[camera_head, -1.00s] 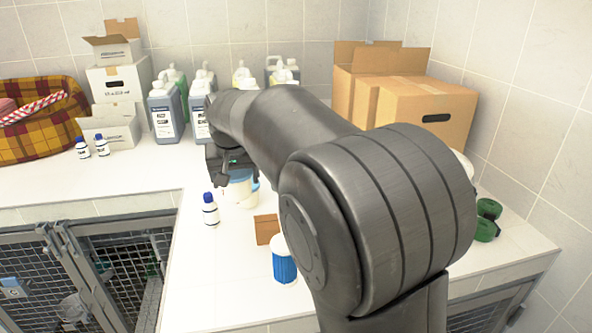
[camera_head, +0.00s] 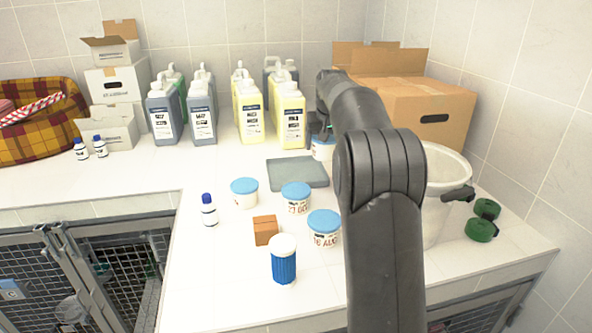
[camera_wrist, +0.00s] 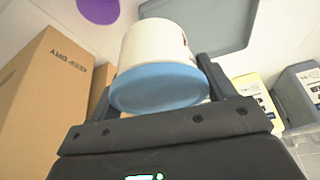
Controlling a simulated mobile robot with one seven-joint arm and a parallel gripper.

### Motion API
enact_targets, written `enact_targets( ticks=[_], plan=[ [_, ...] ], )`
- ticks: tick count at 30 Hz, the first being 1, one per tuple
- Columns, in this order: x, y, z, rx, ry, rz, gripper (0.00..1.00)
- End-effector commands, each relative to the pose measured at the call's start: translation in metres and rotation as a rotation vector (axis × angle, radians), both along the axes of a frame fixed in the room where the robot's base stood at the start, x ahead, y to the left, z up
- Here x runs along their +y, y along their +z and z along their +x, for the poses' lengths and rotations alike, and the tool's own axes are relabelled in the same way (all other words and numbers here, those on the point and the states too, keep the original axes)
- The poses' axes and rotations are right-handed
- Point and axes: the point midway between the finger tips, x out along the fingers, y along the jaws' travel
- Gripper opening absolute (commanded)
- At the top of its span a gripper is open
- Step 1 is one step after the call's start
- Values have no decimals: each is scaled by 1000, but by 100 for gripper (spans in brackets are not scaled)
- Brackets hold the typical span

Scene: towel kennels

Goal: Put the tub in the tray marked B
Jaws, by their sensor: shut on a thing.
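My gripper (camera_head: 322,138) is at the back right of the counter, in front of the cardboard boxes. It is shut on a white tub (camera_head: 322,153) with a blue lid. The wrist view shows this tub (camera_wrist: 157,48) between the two fingers, lid towards the camera. A flat grey tray (camera_head: 285,177) lies on the counter to the left of the held tub; it also shows in the wrist view (camera_wrist: 222,22). I can read no letter on it. Three more blue-lidded tubs stand in front of the tray: one at left (camera_head: 244,195), one in the middle (camera_head: 296,202), one nearer (camera_head: 324,233).
Several jugs (camera_head: 250,115) stand behind the tray. Cardboard boxes (camera_head: 420,108) are at back right, a white bucket (camera_head: 440,200) at right. A brown block (camera_head: 265,230), a blue-and-white container (camera_head: 284,262) and a small bottle (camera_head: 209,211) stand in front.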

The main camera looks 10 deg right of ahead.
Motion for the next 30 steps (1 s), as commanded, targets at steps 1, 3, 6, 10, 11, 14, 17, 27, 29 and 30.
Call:
enact_targets(
  ticks=[1, 3, 6, 10, 11, 14, 17, 27, 29, 30],
  plan=[
    [-12, 0, 2, -2, -8, 1, 43],
    [-22, -1, 3, 0, -14, 1, 43],
    [-27, -3, 6, 0, -15, 0, 43],
    [-14, -15, 16, 2, -13, -1, 43],
    [-8, -19, 20, 2, -12, -1, 43],
    [12, -33, 33, 2, -11, 0, 43],
    [31, -46, 47, 1, -12, 0, 43],
    [65, -71, 71, -1, -17, -1, 43],
    [65, -75, 71, 0, -17, 0, 43],
    [65, -79, 71, 1, -17, 0, 43]
  ],
)
